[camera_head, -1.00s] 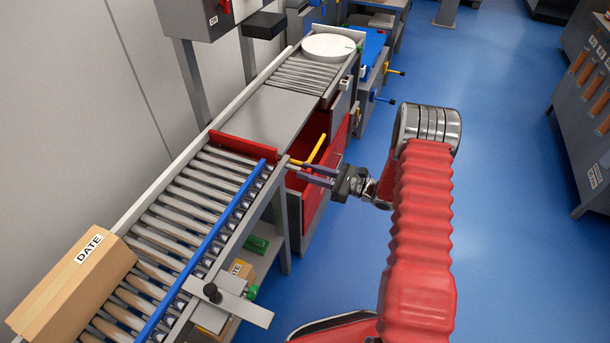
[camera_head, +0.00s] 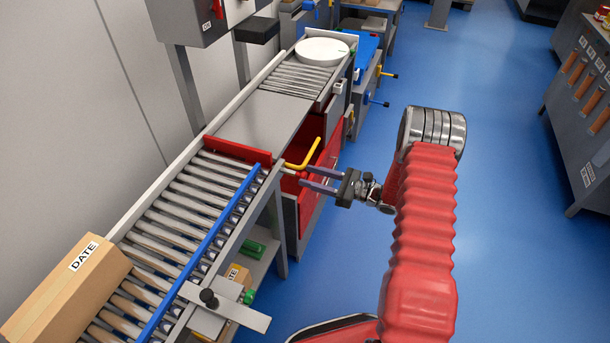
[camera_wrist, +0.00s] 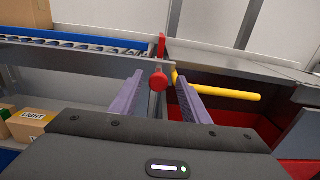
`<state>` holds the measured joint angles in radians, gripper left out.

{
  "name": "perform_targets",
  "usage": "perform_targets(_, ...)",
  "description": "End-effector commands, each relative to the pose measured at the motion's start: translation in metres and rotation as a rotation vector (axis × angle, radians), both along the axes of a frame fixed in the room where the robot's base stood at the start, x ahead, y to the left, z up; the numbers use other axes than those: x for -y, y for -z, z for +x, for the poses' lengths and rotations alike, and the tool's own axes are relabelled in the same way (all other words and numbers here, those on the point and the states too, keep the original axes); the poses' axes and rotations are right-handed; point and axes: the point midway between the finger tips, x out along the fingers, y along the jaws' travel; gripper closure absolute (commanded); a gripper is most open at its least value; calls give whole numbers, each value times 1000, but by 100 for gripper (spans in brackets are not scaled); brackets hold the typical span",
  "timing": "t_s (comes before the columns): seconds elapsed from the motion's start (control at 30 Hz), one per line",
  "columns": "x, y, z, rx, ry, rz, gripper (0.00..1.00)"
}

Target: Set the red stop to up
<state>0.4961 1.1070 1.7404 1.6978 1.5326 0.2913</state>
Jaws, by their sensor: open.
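The red stop (camera_head: 238,151) is a flat red plate across the end of the roller conveyor. It stands above the rollers in the head view. In the wrist view I see it edge-on (camera_wrist: 161,46), with a round red knob (camera_wrist: 159,81) below it at the conveyor's side. My gripper (camera_head: 304,175) is open and empty, beside the conveyor and pointing at it. In the wrist view its fingers (camera_wrist: 159,88) appear on either side of the knob, apart from it. A yellow handle (camera_head: 305,158) is just right of the stop.
An open red drawer (camera_head: 326,160) lies under the bench near my gripper. A box labelled DATE (camera_head: 58,300) sits on the rollers (camera_head: 180,215). A blue rail (camera_head: 215,235) edges them. A white round plate (camera_head: 322,50) is beyond. Blue floor (camera_head: 480,200) at right is clear.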

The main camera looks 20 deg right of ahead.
Motion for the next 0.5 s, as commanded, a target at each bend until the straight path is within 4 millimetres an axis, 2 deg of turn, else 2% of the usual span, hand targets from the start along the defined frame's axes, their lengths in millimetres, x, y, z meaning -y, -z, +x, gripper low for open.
perform_targets(0.5, 74, 0, -51, 3, 4, 0, 58)
